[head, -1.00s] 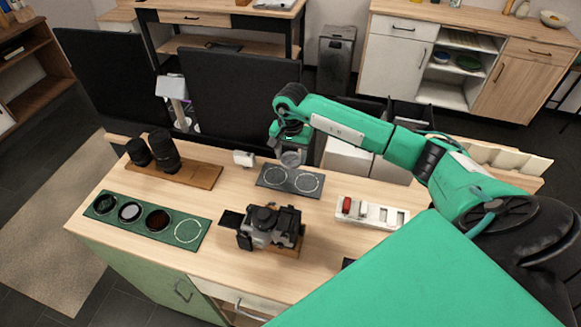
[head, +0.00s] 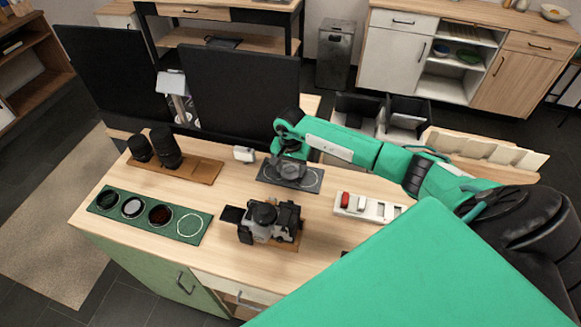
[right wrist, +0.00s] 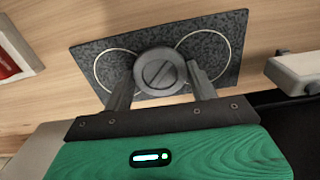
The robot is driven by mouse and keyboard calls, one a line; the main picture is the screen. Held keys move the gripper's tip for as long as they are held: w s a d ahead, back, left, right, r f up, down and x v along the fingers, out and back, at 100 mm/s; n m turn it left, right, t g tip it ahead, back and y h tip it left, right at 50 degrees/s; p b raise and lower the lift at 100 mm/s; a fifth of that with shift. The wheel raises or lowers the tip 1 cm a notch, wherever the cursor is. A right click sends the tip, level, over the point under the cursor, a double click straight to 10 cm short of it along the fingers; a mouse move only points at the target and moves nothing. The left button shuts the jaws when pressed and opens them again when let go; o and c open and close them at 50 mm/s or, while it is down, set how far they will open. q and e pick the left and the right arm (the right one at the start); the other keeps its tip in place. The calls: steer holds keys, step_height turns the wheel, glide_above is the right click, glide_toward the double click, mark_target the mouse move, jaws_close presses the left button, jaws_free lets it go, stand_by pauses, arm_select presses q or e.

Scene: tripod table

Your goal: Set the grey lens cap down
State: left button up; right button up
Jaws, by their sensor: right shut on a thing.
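The round grey lens cap (right wrist: 160,72), with a slotted raised centre, is between the two fingers of my right gripper (right wrist: 161,88), which is shut on it. In the head view my right gripper (head: 290,168) is over the dark grey mat (head: 265,174); the cap is hard to make out there. The mat (right wrist: 226,30) bears two white ring outlines. In the right wrist view the cap overlaps the area between the rings; whether it touches the mat I cannot tell. My left gripper is not in view.
A camera (head: 265,222) stands in front of the mat. A white tray with a red item (head: 372,208) lies to the right, a small white block (head: 244,154) to the left. Black lenses (head: 165,150) and a green filter board (head: 150,217) are farther left. A dark monitor (head: 240,95) rises behind.

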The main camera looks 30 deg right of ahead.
mark_target(290, 171)
steer(key=o, duration=1.1)
steer(key=shift+c, duration=0.2)
steer(key=shift+r+p, duration=0.25)
steer(key=shift+p, duration=0.1)
step_height(290, 171, up, 12)
steer(key=b, duration=0.4)
steer(key=shift+b, duration=0.3)
